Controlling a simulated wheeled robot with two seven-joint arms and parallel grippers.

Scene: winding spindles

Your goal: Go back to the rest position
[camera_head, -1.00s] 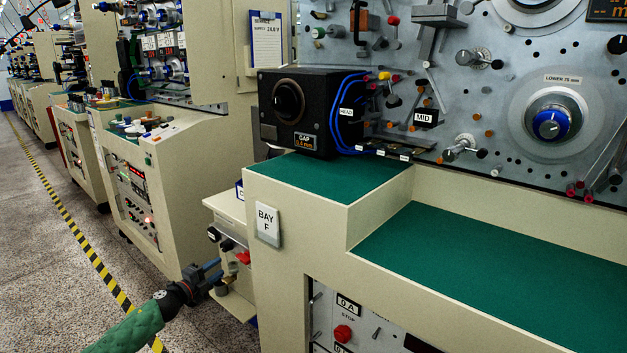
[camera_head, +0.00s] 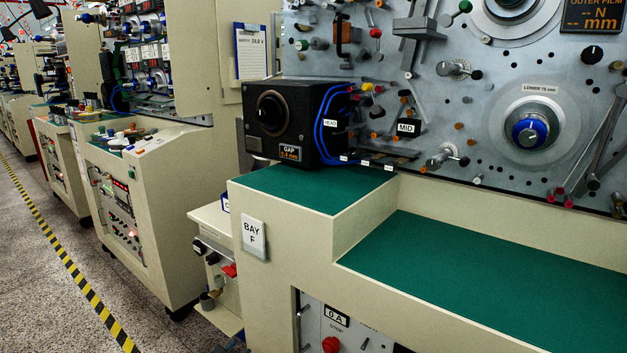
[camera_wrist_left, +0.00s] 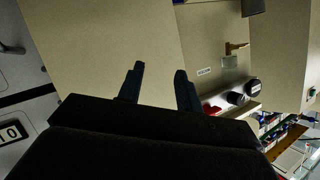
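My left gripper (camera_wrist_left: 159,68) shows in the left wrist view with its two dark fingers apart and nothing between them. Behind the fingers is a plain beige cabinet face. My right gripper is not in view.
The machine has green-topped ledges (camera_head: 490,275), a black gap unit (camera_head: 290,120) and a blue-centred lower spindle (camera_head: 531,131). A small side shelf (camera_head: 212,222) juts out at its left. Beige consoles (camera_head: 150,210) line the aisle. The speckled floor (camera_head: 40,290) at left is clear.

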